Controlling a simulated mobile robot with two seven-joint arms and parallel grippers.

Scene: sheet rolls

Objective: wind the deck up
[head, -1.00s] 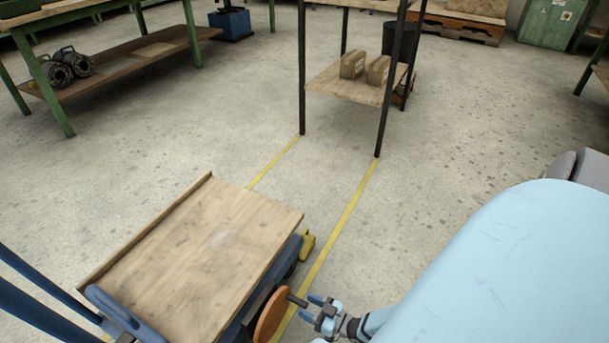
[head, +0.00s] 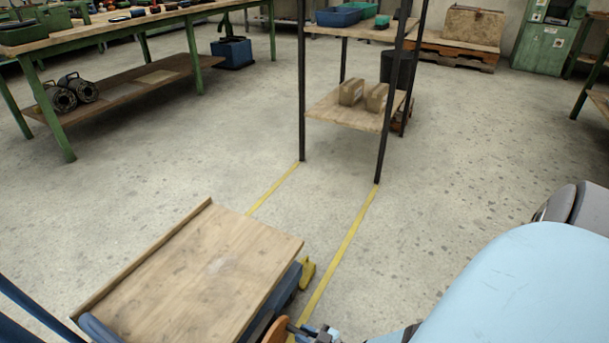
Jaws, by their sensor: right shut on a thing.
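The deck (head: 190,275) is a worn wooden board with a raised lip along its left side, on a blue lift cart at the bottom left. It is bare and low above the floor. An orange-brown crank wheel (head: 276,331) sits at the cart's near right side, mostly cut off by the bottom edge. Its dark handle (head: 296,328) sticks out to the right. My right gripper (head: 312,332) is shut on this handle; its lower part is out of frame. My left gripper is not in view.
A black-legged rack (head: 330,108) with boxes on its lower shelf stands ahead, beyond two yellow floor lines (head: 340,245). A green workbench (head: 120,36) is at the far left. Open concrete floor lies between. A yellow foot part (head: 307,273) shows beside the cart.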

